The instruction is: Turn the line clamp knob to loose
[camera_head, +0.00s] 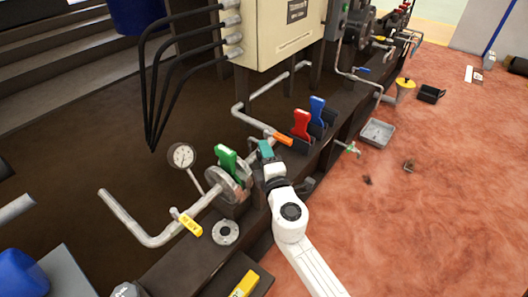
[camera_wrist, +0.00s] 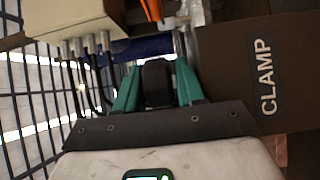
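My gripper (camera_wrist: 158,85) shows in the wrist view with its two teal fingers on either side of a dark, rounded knob (camera_wrist: 157,82). The knob nearly fills the space between the fingers. I cannot tell whether both fingers press on it. A dark panel with the white word CLAMP (camera_wrist: 264,77) stands just right of the knob. In the head view my gripper (camera_head: 265,149) is at the pipe line, right of the green-handled valve (camera_head: 227,160). There my own wrist hides the knob, and its pointing direction cannot be read.
A red lever (camera_head: 301,124) and a blue lever (camera_head: 317,109) stand just beyond my gripper. A pressure gauge (camera_head: 182,156) and a yellow tag (camera_head: 189,224) are to the left. A cream cabinet (camera_head: 275,35) with black hoses stands behind. The reddish floor at right is mostly clear around a grey tray (camera_head: 378,133).

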